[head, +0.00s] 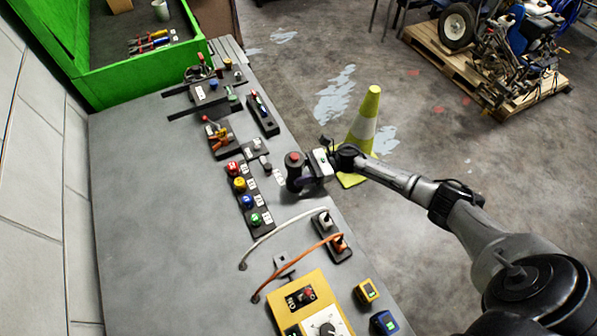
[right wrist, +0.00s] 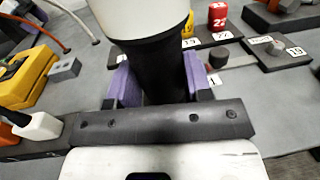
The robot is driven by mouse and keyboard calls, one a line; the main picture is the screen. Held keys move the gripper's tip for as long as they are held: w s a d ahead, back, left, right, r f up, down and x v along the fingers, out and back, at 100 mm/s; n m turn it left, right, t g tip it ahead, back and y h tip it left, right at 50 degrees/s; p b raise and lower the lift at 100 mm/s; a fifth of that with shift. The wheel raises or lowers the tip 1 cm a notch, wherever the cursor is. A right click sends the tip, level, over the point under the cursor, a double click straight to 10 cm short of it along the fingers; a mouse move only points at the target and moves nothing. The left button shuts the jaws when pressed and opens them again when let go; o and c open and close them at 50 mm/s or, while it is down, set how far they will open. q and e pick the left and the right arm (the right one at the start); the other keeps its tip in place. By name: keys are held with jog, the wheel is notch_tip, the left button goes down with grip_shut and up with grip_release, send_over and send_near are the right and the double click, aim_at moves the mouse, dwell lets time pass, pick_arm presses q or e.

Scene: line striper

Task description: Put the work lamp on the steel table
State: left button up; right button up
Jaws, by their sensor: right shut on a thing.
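My right gripper (head: 312,172) is shut on a dark upright cylinder with a red top (head: 293,161), which I take to be the work lamp. In the right wrist view, the purple fingers (right wrist: 157,82) grip the lamp's black section (right wrist: 155,65), with a pale grey part beyond it. The lamp is over the right part of the grey steel table (head: 150,210), beside a row of coloured buttons. I cannot tell whether its base touches the table. My left gripper is not in view.
A button strip (head: 246,212), switch boxes and levers line the table's right side. A white cable and an orange cable (head: 295,262) arch nearby. A yellow panel (head: 315,290) is at the front. A green bin (head: 150,83) stands at the back. The table's left part is clear. A traffic cone (head: 363,128) stands on the floor.

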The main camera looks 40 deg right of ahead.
jog(key=shift+f+b, duration=0.2)
jog(key=shift+b, duration=0.1)
jog(key=o, duration=1.1)
jog(key=shift+r, duration=0.1)
jog(key=shift+r+p, duration=0.15)
jog(key=shift+p, duration=0.15)
jog(key=b+v, duration=0.1)
jog(key=v, duration=0.3)
jog(key=shift+s+d, duration=0.1)
jog(key=shift+d, duration=0.2)
jog(key=shift+s+d, duration=0.15)
jog(key=shift+d, duration=0.25)
